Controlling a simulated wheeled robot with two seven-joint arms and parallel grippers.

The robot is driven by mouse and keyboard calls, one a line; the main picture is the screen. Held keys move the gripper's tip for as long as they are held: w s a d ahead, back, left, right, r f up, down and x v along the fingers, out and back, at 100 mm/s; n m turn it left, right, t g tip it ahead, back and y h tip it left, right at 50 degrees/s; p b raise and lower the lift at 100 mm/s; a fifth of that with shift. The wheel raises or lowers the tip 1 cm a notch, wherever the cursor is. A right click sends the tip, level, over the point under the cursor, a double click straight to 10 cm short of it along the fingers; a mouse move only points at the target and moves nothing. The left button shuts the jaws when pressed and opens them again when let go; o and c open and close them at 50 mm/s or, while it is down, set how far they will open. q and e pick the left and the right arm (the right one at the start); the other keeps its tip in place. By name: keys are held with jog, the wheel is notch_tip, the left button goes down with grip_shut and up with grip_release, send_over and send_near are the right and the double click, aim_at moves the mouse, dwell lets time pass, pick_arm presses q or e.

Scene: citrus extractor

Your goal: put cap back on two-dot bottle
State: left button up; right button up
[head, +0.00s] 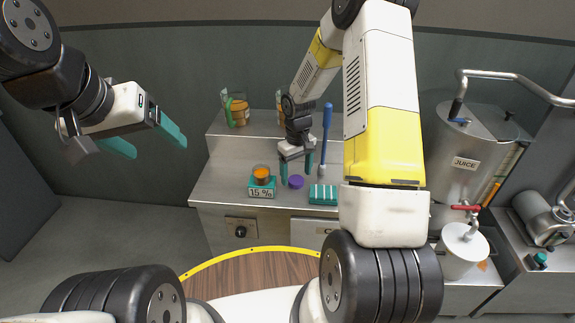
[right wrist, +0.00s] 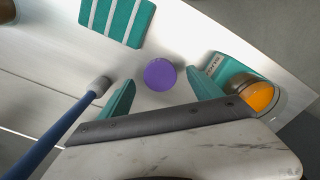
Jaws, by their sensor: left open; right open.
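A purple round cap (head: 296,182) lies flat on the steel counter; it also shows in the right wrist view (right wrist: 160,75). My right gripper (head: 297,172) is open and points down over the cap, with one teal finger on each side of it in the right wrist view (right wrist: 161,85). I see no grip on the cap. Amber bottles stand on the raised back ledge: one (head: 239,112) at left beside a green piece, another (head: 279,112) partly hidden by my right arm. I cannot make out dots on either. My left gripper (head: 158,150) is open and empty, left of the counter.
A teal striped block (head: 323,195) and an upright blue-handled tool (head: 326,130) stand at right. A juice tank (head: 466,150) is further right.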

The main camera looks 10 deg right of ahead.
jog(key=shift+f, duration=0.95)
jog(key=c, duration=1.4)
jog(key=shift+r, duration=0.15)
jog(key=shift+r, duration=0.6)
notch_tip(320, 180, up, 2)
jog(key=shift+r, duration=0.2)
jog(key=s+a+r, duration=0.1)
jog(key=s+a, duration=0.2)
jog(key=s, duration=1.2)
jog(key=shift+s, duration=0.35)
jog(key=shift+r, duration=0.1)
